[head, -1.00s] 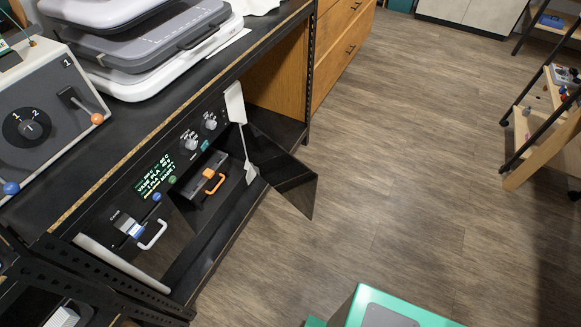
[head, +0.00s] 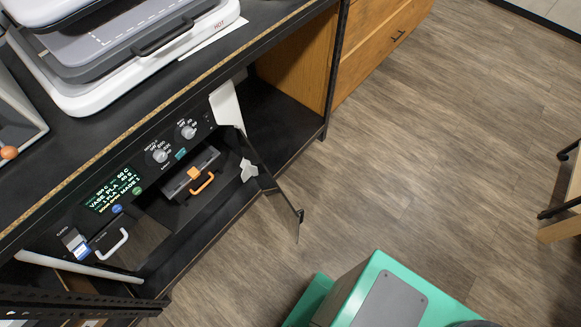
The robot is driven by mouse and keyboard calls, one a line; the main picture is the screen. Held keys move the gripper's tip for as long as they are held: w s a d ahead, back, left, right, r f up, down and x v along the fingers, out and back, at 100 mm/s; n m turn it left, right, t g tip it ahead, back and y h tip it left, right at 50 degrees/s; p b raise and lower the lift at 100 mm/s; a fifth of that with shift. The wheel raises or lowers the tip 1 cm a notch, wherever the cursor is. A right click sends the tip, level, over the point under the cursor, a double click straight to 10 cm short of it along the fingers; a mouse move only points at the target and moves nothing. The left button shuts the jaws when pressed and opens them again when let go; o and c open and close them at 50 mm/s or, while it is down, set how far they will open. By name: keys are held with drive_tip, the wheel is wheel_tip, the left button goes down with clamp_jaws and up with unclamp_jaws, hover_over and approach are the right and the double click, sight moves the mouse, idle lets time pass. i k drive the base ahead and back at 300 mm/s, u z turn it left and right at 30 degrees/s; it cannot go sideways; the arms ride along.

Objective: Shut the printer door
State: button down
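The printer (head: 150,185) sits on the shelf under the black workbench, with a lit green-and-yellow text display (head: 115,190) and grey knobs (head: 160,156). A thin, dark, glassy door (head: 279,186) stands open at its right side and sticks out over the floor; I see it nearly edge-on. Inside the open front is a dark carriage with an orange handle (head: 203,183). A white handle (head: 110,244) is on a dark panel at the lower left; I cannot tell whether that panel belongs to the door. My gripper is not in view.
A black upright post (head: 335,70) and wooden drawers (head: 385,40) stand to the right. The wooden floor (head: 430,170) is clear right of the door. My green body shows at the bottom.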

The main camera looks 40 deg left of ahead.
sight(292, 219)
drive_tip(key=u, duration=0.1)
drive_tip(key=i, duration=2.4)
drive_tip(key=u, duration=4.85)
